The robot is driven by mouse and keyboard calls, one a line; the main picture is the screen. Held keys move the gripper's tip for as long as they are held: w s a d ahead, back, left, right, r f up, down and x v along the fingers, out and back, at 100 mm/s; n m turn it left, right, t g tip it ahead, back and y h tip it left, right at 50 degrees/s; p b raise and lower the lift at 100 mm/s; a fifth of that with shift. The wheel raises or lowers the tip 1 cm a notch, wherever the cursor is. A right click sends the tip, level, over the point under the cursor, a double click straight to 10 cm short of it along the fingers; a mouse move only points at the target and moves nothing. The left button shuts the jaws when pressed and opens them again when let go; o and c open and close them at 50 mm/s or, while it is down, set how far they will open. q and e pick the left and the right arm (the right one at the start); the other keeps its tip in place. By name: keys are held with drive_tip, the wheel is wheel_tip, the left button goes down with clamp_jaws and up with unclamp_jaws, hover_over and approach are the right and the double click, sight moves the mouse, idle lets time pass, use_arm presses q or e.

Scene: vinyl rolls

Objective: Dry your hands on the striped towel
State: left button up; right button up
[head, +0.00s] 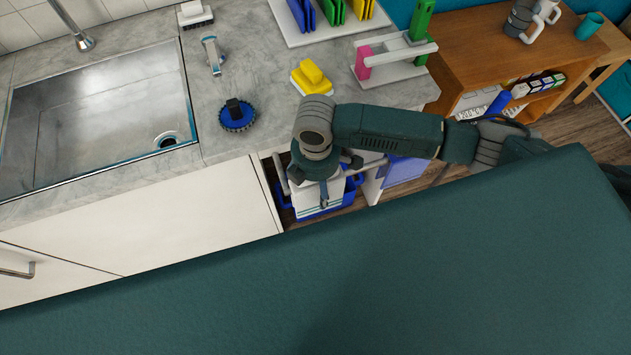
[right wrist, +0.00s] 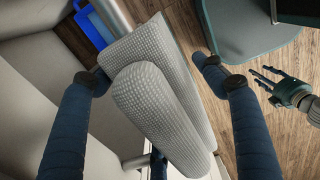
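The towel (head: 318,201) hangs at the open end of the counter in the head view, white with darker stripes near its lower edge, partly hidden by my right gripper (head: 321,178). In the right wrist view the towel (right wrist: 158,105) is pale grey and woven, draped in two layers over a metal bar; no stripes show there. My right gripper (right wrist: 152,75) is open, with its dark blue fingers apart on both sides of the towel. I cannot tell whether they touch it. A gripper at the right edge, seemingly my left gripper (right wrist: 268,84), has spread fingers and holds nothing visible.
A steel sink (head: 100,105) is set in the marble counter (head: 235,65). A blue round brush (head: 237,115), a yellow block (head: 311,78) and a white rack (head: 392,58) stand on it. A blue container (head: 293,211) is beneath the towel. A wooden shelf (head: 480,50) stands right.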

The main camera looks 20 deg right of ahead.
wheel_tip(320, 180, up, 12)
idle(0.7)
